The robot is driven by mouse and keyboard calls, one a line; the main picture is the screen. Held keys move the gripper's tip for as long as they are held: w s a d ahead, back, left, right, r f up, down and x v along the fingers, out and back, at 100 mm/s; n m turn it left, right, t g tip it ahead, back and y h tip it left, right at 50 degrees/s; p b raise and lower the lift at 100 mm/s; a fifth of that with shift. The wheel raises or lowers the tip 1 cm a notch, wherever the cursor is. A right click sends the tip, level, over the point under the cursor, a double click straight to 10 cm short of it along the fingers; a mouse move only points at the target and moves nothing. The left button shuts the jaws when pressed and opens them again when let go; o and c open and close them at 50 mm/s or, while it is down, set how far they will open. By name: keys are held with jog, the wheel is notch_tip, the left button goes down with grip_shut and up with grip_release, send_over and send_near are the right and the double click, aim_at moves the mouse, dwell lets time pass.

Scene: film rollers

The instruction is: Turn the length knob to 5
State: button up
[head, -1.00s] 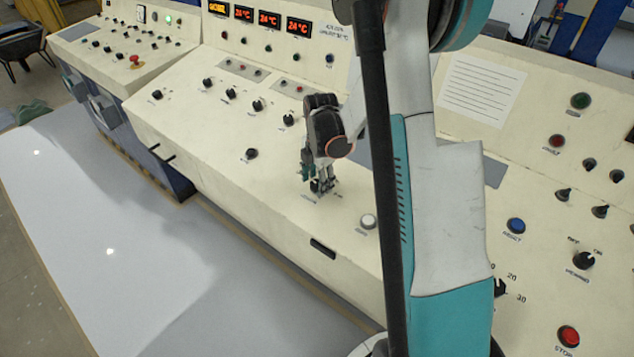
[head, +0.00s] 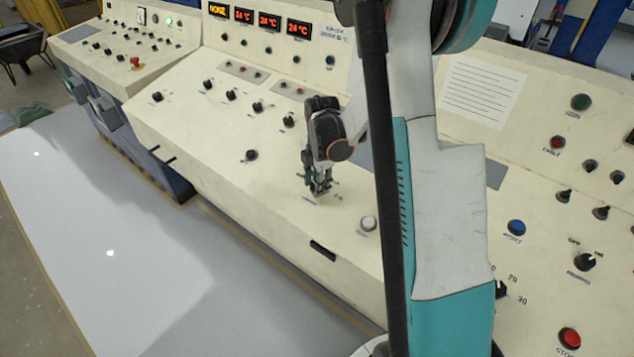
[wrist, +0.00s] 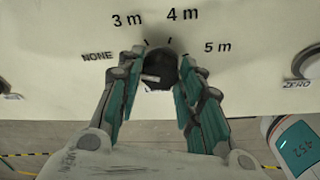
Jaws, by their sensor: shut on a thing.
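The length knob (wrist: 161,67) is black and round, on the cream panel, with a scale around it reading NONE, 3 m, 4 m and 5 m. Its white pointer mark (wrist: 150,77) points left, roughly toward NONE (wrist: 97,57). The 5 m label (wrist: 217,47) is on the right. My gripper (wrist: 160,80) is shut on the knob, with one finger on its left side and one on its right. In the head view my gripper (head: 319,188) reaches down to the panel and hides the knob. The label below the knob is mostly covered.
A white button (head: 368,224) labelled ZERO stands right of my gripper. A black slot (head: 322,250) lies in front. Another black knob (head: 251,155) is to the left, and several more stand behind.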

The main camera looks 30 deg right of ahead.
jog(key=m+t+b, duration=0.1)
jog(key=m, duration=0.3)
jog(key=shift+s+f, duration=0.1)
jog(key=shift+s, duration=0.05)
jog(key=m+b, duration=0.1)
jog(key=m, duration=0.2)
jog(key=shift+m+t, duration=0.4)
jog(key=m+h+b, duration=0.1)
jog(key=m, duration=0.3)
jog(key=shift+s+a+t, duration=0.1)
jog(key=shift+a+t, duration=0.05)
jog(key=shift+t, duration=0.15)
jog(key=m+h, duration=0.1)
jog(key=m, duration=0.3)
jog(key=shift+b, duration=0.4)
jog(key=m+h+b, duration=0.1)
jog(key=m, duration=0.5)
jog(key=shift+a, duration=0.2)
jog(key=m, duration=0.3)
jog(key=m+h, duration=0.1)
jog(key=m, duration=0.3)
jog(key=shift+a+g+h+b, duration=0.1)
jog(key=shift+g+h+b, duration=0.2)
jog(key=shift+g+b, duration=0.1)
jog(key=shift+m, duration=0.3)
jog(key=o, duration=1.1)
jog(key=shift+c, duration=0.2)
